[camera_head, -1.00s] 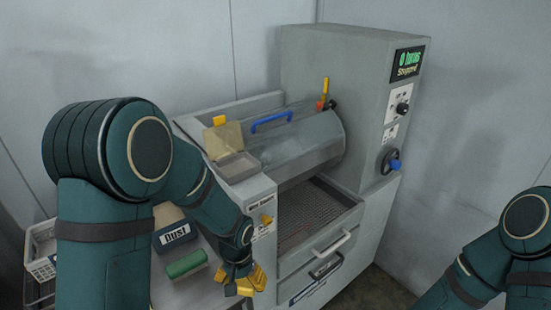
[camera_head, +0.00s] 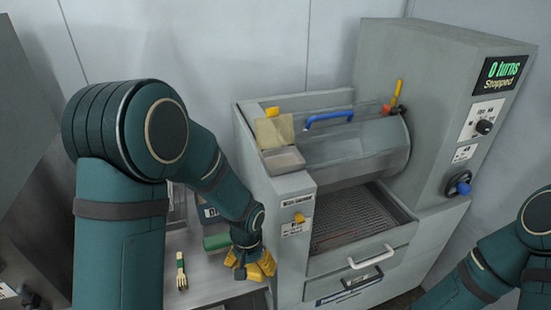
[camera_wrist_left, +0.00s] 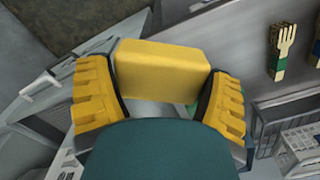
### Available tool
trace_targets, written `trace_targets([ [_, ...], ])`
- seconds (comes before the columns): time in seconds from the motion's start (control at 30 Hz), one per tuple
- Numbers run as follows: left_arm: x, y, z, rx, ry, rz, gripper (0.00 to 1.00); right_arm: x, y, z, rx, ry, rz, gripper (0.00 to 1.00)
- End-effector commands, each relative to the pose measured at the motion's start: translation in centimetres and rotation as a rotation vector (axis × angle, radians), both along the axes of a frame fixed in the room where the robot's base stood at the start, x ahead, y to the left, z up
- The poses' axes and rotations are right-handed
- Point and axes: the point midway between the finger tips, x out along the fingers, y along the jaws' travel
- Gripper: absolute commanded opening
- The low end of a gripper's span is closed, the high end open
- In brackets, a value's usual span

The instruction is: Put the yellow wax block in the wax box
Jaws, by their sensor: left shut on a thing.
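The yellow wax block (camera_wrist_left: 162,70) fills the space between the two yellow fingers of my left gripper (camera_wrist_left: 160,98) in the left wrist view, and the gripper is shut on it. In the head view my left gripper (camera_head: 252,266) hangs low at the machine's left front, where I cannot tell the block from the yellow fingers. A small box with a raised, see-through lid, likely the wax box (camera_head: 284,160), sits on the machine's top left, above and right of the gripper. My right arm shows at the lower right, but its gripper is out of view.
The grey press machine (camera_head: 290,240) stands right beside the gripper, with a blue-handled clear cover (camera_head: 355,150) and an open tray bay (camera_head: 350,218). A green block (camera_head: 216,241) and a wooden fork (camera_head: 181,272) lie on the side table (camera_head: 205,272). The display reads "0 turns Stopped".

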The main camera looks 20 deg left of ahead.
Motion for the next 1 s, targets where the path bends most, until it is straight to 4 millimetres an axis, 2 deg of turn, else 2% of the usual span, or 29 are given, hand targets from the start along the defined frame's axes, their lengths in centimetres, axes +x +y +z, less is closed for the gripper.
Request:
trace_targets([
  [0.03, 0.0, 0.0, 1.9, -0.001, -0.002, 0.0, 0.41, 0.2, -0.1, 2.1, 0.001, -0.005, -0.002, 0.47],
  [0.37, 0.0, 0.0, 5.3, 0.0, -0.001, 0.0, 0.41, 0.5, -0.3, 5.8, 0.004, -0.014, -0.007, 0.47],
  [0.5, 0.0, 0.1, 4.7, -0.003, 0.003, 0.003, 0.41, 0.5, -0.2, 5.2, 0.004, -0.013, -0.007, 0.47],
  [0.67, 0.2, 0.0, 5.2, -0.002, -0.005, 0.008, 0.41, 0.4, -0.2, 5.2, 0.004, -0.013, -0.007, 0.47],
  [1.0, 2.1, -1.2, 13.3, -0.002, -0.01, 0.183, 0.41, 0.4, -0.3, 5.2, 0.004, -0.013, -0.007, 0.47],
])
